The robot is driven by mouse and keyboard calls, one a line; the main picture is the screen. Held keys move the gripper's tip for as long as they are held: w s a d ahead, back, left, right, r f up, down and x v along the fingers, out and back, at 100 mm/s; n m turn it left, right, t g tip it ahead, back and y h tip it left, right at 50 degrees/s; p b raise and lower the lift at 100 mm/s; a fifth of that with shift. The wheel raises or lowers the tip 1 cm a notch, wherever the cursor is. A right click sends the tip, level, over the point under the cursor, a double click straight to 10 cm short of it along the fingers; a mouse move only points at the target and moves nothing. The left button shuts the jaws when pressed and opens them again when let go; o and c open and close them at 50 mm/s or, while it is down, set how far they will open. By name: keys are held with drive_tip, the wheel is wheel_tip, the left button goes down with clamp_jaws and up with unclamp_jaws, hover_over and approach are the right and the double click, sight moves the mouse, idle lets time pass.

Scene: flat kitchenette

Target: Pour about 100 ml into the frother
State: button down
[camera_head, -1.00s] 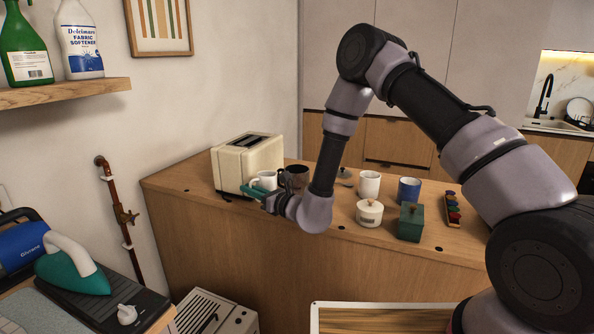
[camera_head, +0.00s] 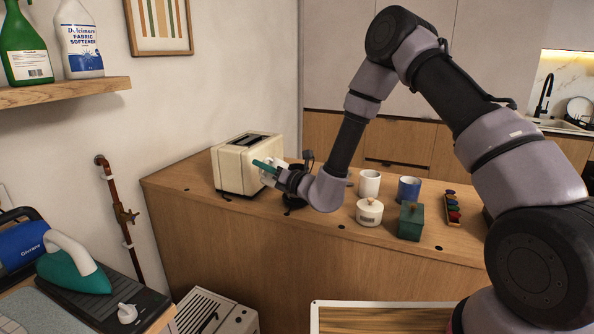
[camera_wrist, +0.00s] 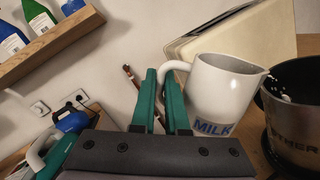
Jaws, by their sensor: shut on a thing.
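The white milk jug (camera_wrist: 222,88) is marked MILK in the wrist view. My gripper (camera_wrist: 162,78) is shut on its handle, with green fingers at the jug's left. The jug leans right, its spout at the rim of the dark frother (camera_wrist: 292,125), whose lettering is partly cut off. Small white spots show inside the frother near the spout; I cannot tell how much liquid is in it. In the head view, the jug (camera_head: 267,178) is by the toaster, partly behind my gripper (camera_head: 264,165), and the frother (camera_head: 294,201) is mostly hidden by my wrist.
A cream toaster (camera_head: 240,165) stands close behind the jug. Right of my arm on the counter are a white mug (camera_head: 369,184), a blue mug (camera_head: 409,189), a white lidded pot (camera_head: 369,213), a green box (camera_head: 411,222) and a rack of coloured pieces (camera_head: 452,208).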

sight(274, 159)
drive_tip(key=shift+w+d+r+m, duration=0.2)
drive_tip(key=shift+w+r+m, duration=0.1)
drive_tip(key=shift+r, duration=0.25)
drive_tip(key=shift+w+d+r+m+t, duration=0.2)
drive_tip(key=shift+r+m, duration=0.15)
drive_tip(key=shift+m, duration=0.15)
drive_tip(key=shift+w+d+r+m+t, duration=0.1)
drive_tip(key=shift+d+r+m, duration=0.05)
drive_tip(key=shift+r+m, duration=0.3)
drive_tip(key=shift+w+d+r+m+t, duration=0.2)
drive_tip(key=shift+r+m, duration=0.2)
drive_tip(key=shift+m, duration=0.3)
drive_tip(key=shift+w+d+r+m+t, duration=0.15)
drive_tip(key=shift+r+m, duration=0.2)
drive_tip(key=shift+m, duration=0.3)
drive_tip(key=shift+w+d+r+m+t, duration=0.2)
drive_tip(key=shift+r+m, duration=0.2)
drive_tip(key=shift+m, duration=0.3)
drive_tip(key=shift+w+d+f+m+h+p, duration=0.2)
drive_tip(key=shift+w+d+m+h+p, duration=0.15)
drive_tip(key=shift+m, duration=0.55)
